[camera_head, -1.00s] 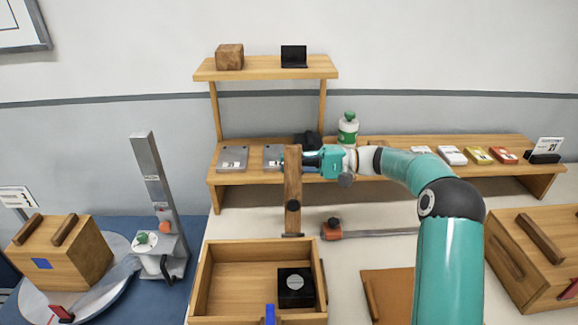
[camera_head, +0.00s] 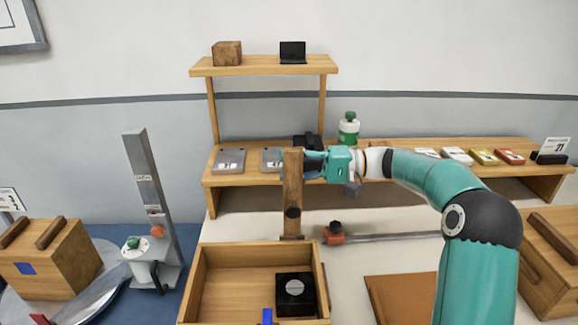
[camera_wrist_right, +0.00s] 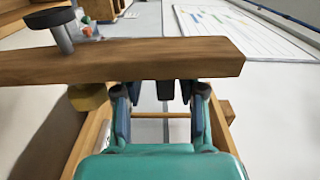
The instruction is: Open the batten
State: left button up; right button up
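The batten (camera_head: 292,180) is a brown wooden bar standing upright behind the open wooden box, with a dark round knob (camera_head: 292,212) low on it. My right gripper (camera_head: 312,165) is at the right side of the batten's upper part. In the right wrist view the batten (camera_wrist_right: 150,61) runs across the picture, and the fingers (camera_wrist_right: 160,100) stand apart at its lower edge with a gap between them. The fingertips are partly hidden by the batten, so I cannot tell whether they touch it. My left gripper is not in view.
The open box (camera_head: 192,285) holds a black block (camera_head: 295,293). A rod with an orange end (camera_head: 334,234) lies right of the batten. The shelf (camera_head: 225,181) behind carries grey cases, a green-capped bottle (camera_head: 348,129) and small boxes. A grey post (camera_head: 150,185) stands left.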

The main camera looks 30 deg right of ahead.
jog(key=shift+r, duration=0.1)
jog(key=v, duration=1.2)
dwell(0.4)
